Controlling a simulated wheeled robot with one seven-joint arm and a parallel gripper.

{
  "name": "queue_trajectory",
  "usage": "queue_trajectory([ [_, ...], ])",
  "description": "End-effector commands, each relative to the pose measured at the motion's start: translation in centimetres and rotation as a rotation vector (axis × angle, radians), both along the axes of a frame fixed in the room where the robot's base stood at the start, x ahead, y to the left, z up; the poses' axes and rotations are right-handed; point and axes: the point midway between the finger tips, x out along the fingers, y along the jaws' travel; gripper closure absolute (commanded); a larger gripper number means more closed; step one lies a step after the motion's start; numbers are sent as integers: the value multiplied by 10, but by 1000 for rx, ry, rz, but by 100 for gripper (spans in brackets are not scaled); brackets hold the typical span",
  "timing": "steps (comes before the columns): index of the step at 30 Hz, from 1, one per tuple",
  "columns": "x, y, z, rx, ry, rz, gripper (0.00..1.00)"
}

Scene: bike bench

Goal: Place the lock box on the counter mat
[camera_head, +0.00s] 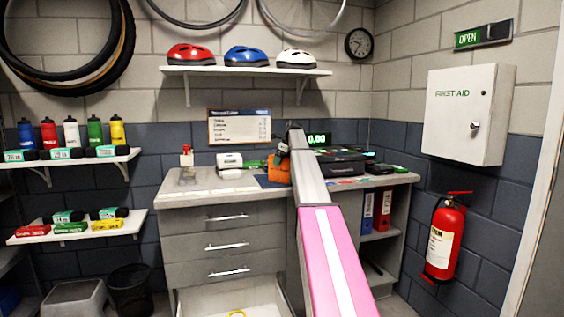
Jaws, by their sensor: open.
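An orange box (277,171), which looks like the lock box, stands at the right part of the dark blue counter mat (262,181). My arm hides its right side, and I cannot tell whether its whole base rests on the mat. My gripper (283,150) shows only as a small dark part at the top of the orange box, beside my grey arm link. It is open. The fingertips are too small and covered to tell whether they touch the box.
A white device (229,161) and a card stand (187,170) are left of the mat. A black cash register (333,162) is to the right, behind my arm. The bottom drawer (215,299) is open with a yellow thing inside. Cards line the counter's front edge.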

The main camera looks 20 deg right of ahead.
Motion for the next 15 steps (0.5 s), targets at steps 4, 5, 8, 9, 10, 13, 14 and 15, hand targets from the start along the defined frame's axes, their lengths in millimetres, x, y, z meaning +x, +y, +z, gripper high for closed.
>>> queue_trajectory([
  [4,-3,-4,14,-1,-2,-1,2],
  [5,-4,-6,18,0,-2,-2,2],
  [8,-10,-11,36,-1,-2,-1,2],
  [9,-12,-13,44,-1,-2,-1,2],
  [10,-14,-15,49,-1,-2,-1,2],
  [13,-19,-20,68,0,-1,0,2],
  [14,-21,-21,74,-1,-2,-1,2],
  [15,-22,-23,80,-1,-2,-1,2],
])
